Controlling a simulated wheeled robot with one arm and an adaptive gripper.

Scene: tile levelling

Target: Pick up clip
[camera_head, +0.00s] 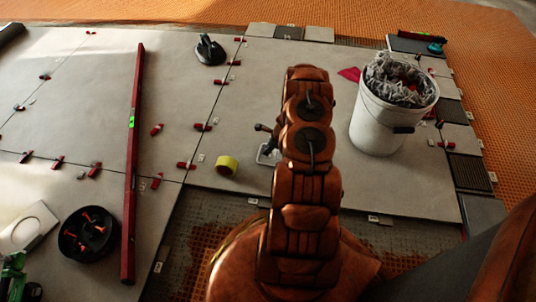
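Small pale levelling clips sit along the tile edges. One clip (373,218) is at the front edge of the right tile, another clip (252,201) is left of my arm, and another clip (158,267) is by the lower left tile. I cannot tell which one the task means. Small red wedges (203,127) sit at the tile joints, and a few lie loose. My orange arm rises through the middle of the view.
A white bucket (378,128) filled with grey material stands at the right. A long red level (133,160) lies at left, near a black bowl (88,234) of orange pieces. A yellow tape roll (227,166) and a black suction cup (210,50) rest on the tiles.

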